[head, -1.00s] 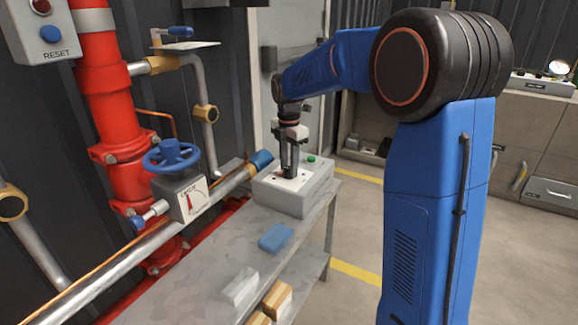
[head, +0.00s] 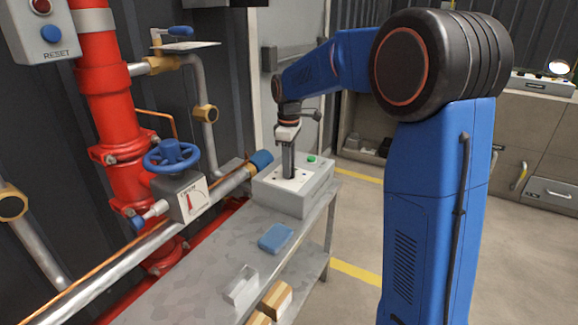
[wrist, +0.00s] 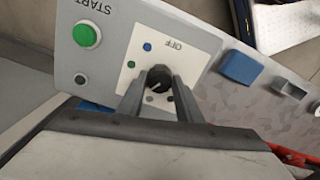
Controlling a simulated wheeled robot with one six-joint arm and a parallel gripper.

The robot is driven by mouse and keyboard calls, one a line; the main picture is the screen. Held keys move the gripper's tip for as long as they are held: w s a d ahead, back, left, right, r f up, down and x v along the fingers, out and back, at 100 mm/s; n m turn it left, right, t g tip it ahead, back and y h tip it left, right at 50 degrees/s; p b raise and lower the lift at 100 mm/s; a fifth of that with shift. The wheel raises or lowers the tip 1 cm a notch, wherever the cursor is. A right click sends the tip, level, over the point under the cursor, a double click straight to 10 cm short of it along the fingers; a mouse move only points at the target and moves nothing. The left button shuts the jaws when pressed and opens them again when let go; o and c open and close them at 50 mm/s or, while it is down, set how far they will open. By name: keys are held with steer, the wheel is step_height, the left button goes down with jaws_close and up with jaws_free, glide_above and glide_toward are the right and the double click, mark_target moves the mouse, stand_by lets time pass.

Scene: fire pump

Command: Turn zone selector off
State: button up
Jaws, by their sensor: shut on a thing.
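The zone selector is a black round knob (wrist: 159,76) on a white plate (wrist: 128,85) marked OFF, with small dots around it. The plate is on top of a grey control box (head: 300,201) at the bench's far end. My gripper (wrist: 158,92) points down and is shut on the knob, one finger on each side. A pale line on the knob seems to point away from the OFF label, but is too small to read surely. In the head view my gripper (head: 289,174) hides the knob.
A green START button (wrist: 87,35) is beside the plate. A blue block (head: 275,238) and a pale open holder (head: 241,286) are on the grey bench (head: 190,294). A silver pipe with a blue handwheel (head: 171,156) runs left of the box.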

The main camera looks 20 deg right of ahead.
steer(key=m, duration=0.4)
steer(key=shift+m, duration=0.3)
steer(key=m, duration=0.3)
steer(key=shift+m, duration=0.4)
steer(key=m, duration=1)
steer(key=shift+m, duration=0.4)
steer(key=m, duration=0.3)
steer(key=shift+m, duration=0.3)
steer(key=m, duration=0.6)
steer(key=shift+m, duration=0.4)
steer(key=o, duration=1)
steer(key=shift+o, duration=0.2)
